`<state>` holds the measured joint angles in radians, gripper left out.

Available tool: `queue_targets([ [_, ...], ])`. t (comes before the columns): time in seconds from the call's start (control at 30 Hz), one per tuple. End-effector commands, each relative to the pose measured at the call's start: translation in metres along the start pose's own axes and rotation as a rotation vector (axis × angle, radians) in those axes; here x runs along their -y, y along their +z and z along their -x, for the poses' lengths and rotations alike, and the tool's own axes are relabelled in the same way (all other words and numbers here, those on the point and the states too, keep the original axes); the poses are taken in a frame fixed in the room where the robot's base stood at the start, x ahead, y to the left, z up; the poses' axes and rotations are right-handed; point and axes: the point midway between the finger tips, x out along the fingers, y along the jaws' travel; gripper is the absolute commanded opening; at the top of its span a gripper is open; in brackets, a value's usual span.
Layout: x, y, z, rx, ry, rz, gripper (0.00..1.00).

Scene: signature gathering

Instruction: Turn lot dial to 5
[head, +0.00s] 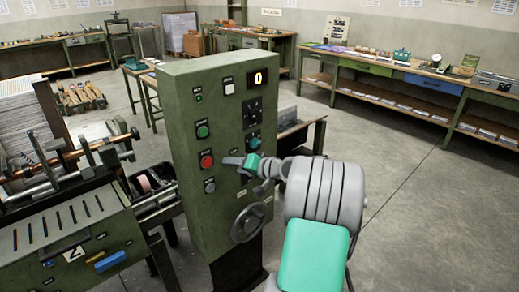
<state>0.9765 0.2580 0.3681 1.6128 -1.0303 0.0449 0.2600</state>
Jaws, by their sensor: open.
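The green control cabinet (222,200) stands in the middle of the head view. A black dial with pale marks around it (253,112) is on its right-hand face, below a lit display (258,78) that reads 0. A teal knob-like part (254,141) shows just under the dial. I cannot read any dial label or the pointer's setting. My gripper (244,164) is open in front of the cabinet face, lower than the black dial and to the right of the red button. It partly hides the panel behind it; contact cannot be told.
Green (202,129) and red (206,160) buttons line the panel's left column. A handwheel (249,222) juts out below my gripper. A machine with rollers (75,165) adjoins the cabinet on the left. Open floor (430,215) lies right, before a long workbench (400,92).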

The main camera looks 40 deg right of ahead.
Motion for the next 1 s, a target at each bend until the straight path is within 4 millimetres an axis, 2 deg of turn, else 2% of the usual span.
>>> queue_targets([
  [0.03, -0.031, -0.023, 0.015, -0.086, -0.042, -0.063, 0.56],
  [0.1, -0.059, -0.052, 0.041, -0.203, -0.118, -0.137, 0.56],
  [0.2, -0.081, -0.075, 0.069, -0.305, -0.188, -0.197, 0.56],
  [0.27, -0.084, -0.081, 0.075, -0.329, -0.207, -0.209, 0.56],
  [0.37, -0.081, -0.087, 0.066, -0.333, -0.214, -0.211, 0.56],
  [0.6, -0.073, -0.102, 0.023, -0.331, -0.210, -0.209, 0.56],
  [0.7, -0.072, -0.106, 0.012, -0.332, -0.209, -0.210, 0.56],
  [1.0, -0.071, -0.108, 0.006, -0.333, -0.208, -0.209, 0.56],
])
